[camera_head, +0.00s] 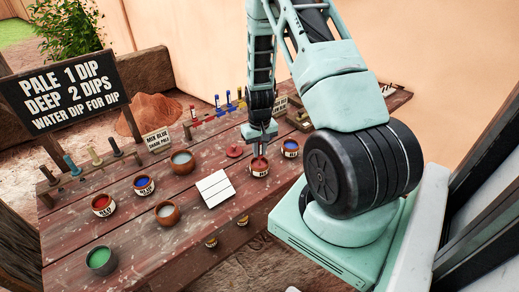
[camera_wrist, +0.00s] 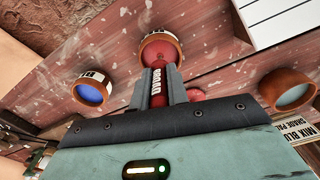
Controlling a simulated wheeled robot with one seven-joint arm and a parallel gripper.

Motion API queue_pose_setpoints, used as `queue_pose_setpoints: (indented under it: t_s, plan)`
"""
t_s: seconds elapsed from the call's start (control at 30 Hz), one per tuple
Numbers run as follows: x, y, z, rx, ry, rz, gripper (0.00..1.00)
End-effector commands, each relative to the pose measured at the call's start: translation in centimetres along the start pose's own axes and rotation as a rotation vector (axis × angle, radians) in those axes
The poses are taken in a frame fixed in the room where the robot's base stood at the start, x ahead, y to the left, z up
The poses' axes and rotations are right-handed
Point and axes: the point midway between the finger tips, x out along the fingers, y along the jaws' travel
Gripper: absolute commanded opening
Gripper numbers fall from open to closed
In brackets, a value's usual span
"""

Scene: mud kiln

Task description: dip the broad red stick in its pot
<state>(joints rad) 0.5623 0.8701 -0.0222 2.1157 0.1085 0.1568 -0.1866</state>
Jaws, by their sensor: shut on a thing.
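My gripper (camera_head: 262,140) is shut on the broad red stick, pointing down above a labelled red pot (camera_head: 259,167) on the table's right side. In the wrist view, the red stick (camera_wrist: 158,92), with its white "BROAD" lettering, sits between the fingers (camera_wrist: 159,84). Its far end overlaps the mouth of the red pot (camera_wrist: 158,52). I cannot tell whether the tip touches the paint or is just above it. Another red pot (camera_head: 103,206) stands at the table's left.
A blue pot (camera_head: 290,149) stands right of the red pot, a red disc (camera_head: 234,151) behind left. A white tile (camera_head: 216,188), a blue pot (camera_head: 144,187), clay bowls (camera_head: 182,163) and a green pot (camera_head: 101,261) are left. A stick rack (camera_head: 215,112) and sign (camera_head: 66,88) stand behind.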

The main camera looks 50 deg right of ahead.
Motion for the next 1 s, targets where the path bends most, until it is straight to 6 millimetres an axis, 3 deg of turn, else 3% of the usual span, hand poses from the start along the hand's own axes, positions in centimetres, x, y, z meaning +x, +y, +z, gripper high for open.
queue_pose_setpoints:
  t_s: [1.0]
  plan:
    - [-6.1,0.0,0.0,-0.001,0.001,0.000,0.00]
